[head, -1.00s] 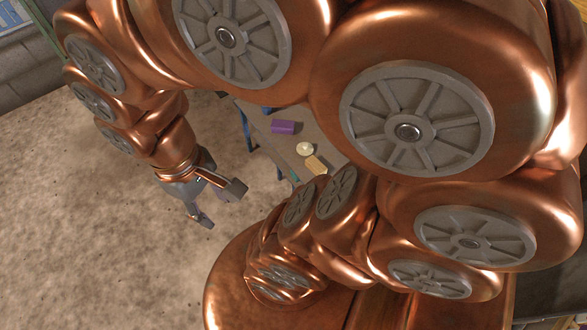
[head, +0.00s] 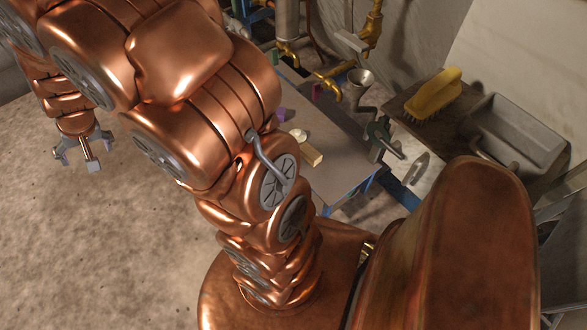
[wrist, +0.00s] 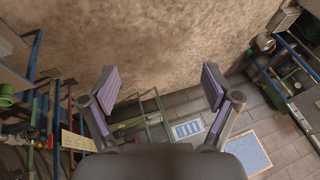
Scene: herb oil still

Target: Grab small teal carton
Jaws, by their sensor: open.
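I cannot make out a small teal carton in either view now; my arm covers part of the work table (head: 335,165) in the head view. My gripper (head: 77,158) hangs at the far left of the head view, over bare floor and well away from the table. In the wrist view its two fingers (wrist: 160,90) are spread wide with nothing between them. On the table lie a tan block (head: 311,155), a cream round piece (head: 298,135) and a purple box (head: 281,115), partly hidden by my arm.
A metal funnel grinder (head: 360,82) and brass pipes (head: 375,28) stand at the table's back. To the right are a yellow brush (head: 434,94) and a grey basin (head: 517,132). Open floor (head: 90,240) lies left. The wrist view shows a green frame (wrist: 155,118) and shelving.

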